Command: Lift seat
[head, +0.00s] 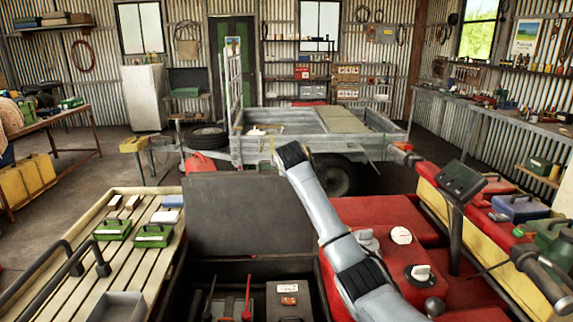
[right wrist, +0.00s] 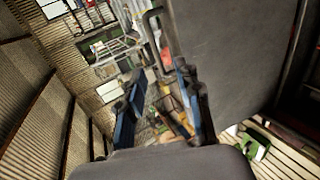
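The seat (head: 232,212) is a dark grey panel, tipped up behind an open black compartment in the head view. A black battery (head: 288,298) and red-handled tools (head: 246,300) show in that compartment. In the right wrist view the seat (right wrist: 228,50) is a large grey face close on the right side. My right gripper (right wrist: 160,102) is open there, its two blue fingers apart with nothing visible between them. The right finger is beside the seat; I cannot tell whether it touches. My left gripper is not in view.
A slatted rack (head: 125,252) with green boxes (head: 154,235) is at left. Red bodywork (head: 385,215) with a display (head: 461,180) and handlebar is at right. A grey trailer (head: 285,150) stands behind the seat. Open floor (head: 120,160) lies at left.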

